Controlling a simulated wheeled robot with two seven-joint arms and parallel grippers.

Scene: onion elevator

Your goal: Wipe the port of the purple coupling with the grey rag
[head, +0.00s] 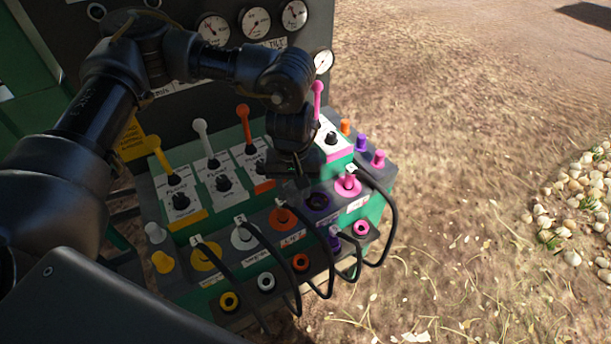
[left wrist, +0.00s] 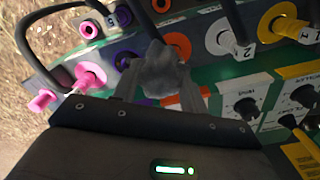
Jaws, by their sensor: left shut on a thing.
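My left gripper (head: 293,183) reaches down over the sloping coupling panel, just left of the purple coupling (head: 317,201) in the head view. In the left wrist view the gripper (left wrist: 163,82) is shut on the bunched grey rag (left wrist: 166,72). The rag sits right beside the purple coupling (left wrist: 124,60) there and partly covers that area. Whether it touches the port, I cannot tell. The purple coupling shows a dark open port with no plug in it. My right gripper is not in view.
Plugged couplings flank the purple one: pink (head: 348,184), orange (head: 283,217), white (head: 244,236) and yellow (head: 206,257). Black hoses (head: 391,215) loop out in front. Upright levers (head: 245,124) stand behind, below gauges (head: 255,22). Open ground lies to the right.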

